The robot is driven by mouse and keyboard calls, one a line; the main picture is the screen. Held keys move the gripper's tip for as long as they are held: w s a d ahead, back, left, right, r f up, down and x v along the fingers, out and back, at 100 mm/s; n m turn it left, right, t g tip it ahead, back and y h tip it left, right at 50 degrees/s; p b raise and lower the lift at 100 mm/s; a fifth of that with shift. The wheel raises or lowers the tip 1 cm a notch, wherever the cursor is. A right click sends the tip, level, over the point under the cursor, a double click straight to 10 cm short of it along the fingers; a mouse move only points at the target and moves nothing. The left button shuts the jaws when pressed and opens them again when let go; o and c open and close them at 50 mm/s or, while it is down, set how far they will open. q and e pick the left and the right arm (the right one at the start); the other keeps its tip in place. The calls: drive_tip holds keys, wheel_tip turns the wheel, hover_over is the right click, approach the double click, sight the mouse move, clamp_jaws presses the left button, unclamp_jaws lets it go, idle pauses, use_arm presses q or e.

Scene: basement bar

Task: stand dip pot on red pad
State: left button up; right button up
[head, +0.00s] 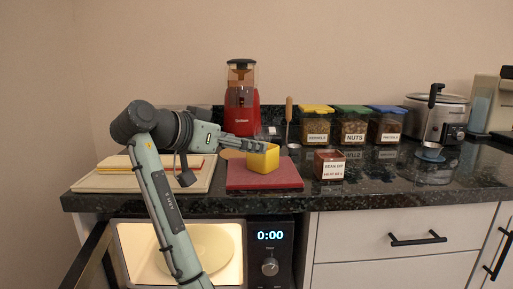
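A yellow square pot (263,160) is at the red pad (262,183), over its back middle part. It looks slightly tilted, and I cannot tell whether its base touches the pad. My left gripper (258,147) reaches in from the left with its fingers at the pot's upper left rim and appears shut on it. My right gripper is not in view.
A board (97,181) with flat items lies at left. A red blender (241,115), labelled jars (354,128) and a slow cooker (440,115) stand behind. Below, the microwave (270,255) is open. The counter's right front is clear.

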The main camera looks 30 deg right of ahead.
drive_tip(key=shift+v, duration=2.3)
